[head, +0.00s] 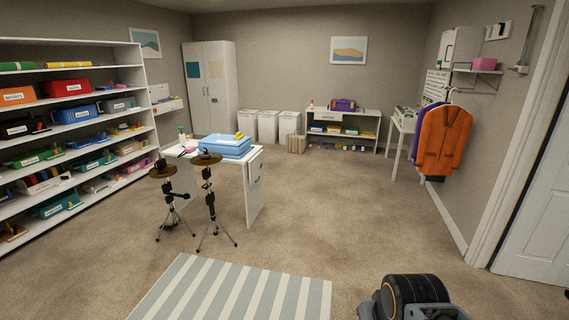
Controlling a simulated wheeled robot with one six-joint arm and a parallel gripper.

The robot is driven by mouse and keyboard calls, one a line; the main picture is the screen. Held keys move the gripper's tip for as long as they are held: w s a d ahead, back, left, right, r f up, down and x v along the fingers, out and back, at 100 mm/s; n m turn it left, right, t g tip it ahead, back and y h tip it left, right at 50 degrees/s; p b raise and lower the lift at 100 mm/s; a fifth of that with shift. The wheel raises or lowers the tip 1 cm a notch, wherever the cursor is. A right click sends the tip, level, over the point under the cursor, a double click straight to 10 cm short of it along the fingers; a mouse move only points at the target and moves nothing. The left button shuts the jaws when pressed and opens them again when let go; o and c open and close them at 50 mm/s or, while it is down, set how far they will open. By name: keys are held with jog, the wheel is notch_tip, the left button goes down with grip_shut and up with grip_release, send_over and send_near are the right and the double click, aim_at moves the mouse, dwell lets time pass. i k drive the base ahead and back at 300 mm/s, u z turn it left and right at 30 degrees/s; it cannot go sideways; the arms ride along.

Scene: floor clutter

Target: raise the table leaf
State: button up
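A white table (183,152) stands left of the middle of the room in the head view. A white panel (255,183) hangs down upright at its right side, with a small dark mark near its upper part; it looks like the table's leaf, lowered. A blue case (225,148) with a yellow item on it lies on the tabletop near that side. My gripper is not in view. A dark rounded part at the bottom right looks like part of my arm.
Two cymbal stands (210,200) on tripods stand in front of the table. A striped rug (235,290) lies nearer. Loaded shelves (145,95) line the left wall. Carpet right of the table is clear. An orange jacket (443,140) hangs at the right wall.

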aim_at(256, 166)
jog(key=u, duration=0.15)
jog(key=i, duration=2.4)
jog(key=u, duration=0.4)
jog(key=i, duration=2.95)
jog(key=u, duration=0.2)
